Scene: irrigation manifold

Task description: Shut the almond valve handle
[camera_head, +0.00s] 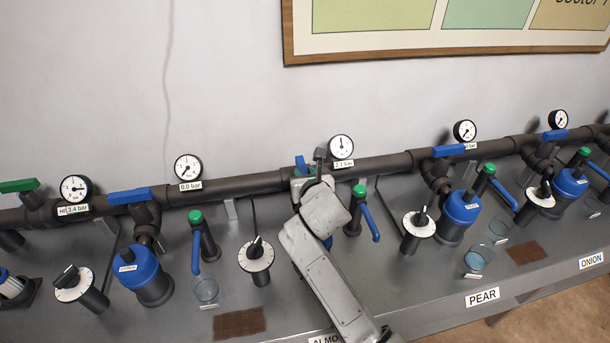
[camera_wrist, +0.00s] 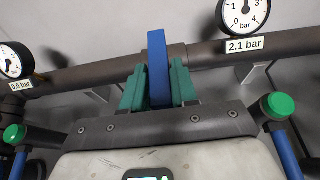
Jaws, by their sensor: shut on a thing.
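The blue almond valve handle (camera_wrist: 158,65) stands between the two green fingers of my gripper (camera_wrist: 159,88) in the wrist view. The fingers are shut on it, one on each side. In that view the handle runs up and down, crossing the line of the dark pipe behind it. In the head view only a bit of blue handle (camera_head: 300,162) shows above my gripper (camera_head: 306,180); my arm hides the rest of the valve. The almond label (camera_head: 327,340) is partly cut off at the bottom edge. The gauge (camera_head: 341,147) beside the handle reads 2.1 bar.
Other blue handles, left (camera_head: 130,196) and right (camera_head: 448,151), lie along the pipe (camera_head: 390,163). Green-capped taps, left (camera_head: 197,218) and right (camera_head: 359,192), flank my gripper. A dial (camera_head: 256,256) stands left of my arm.

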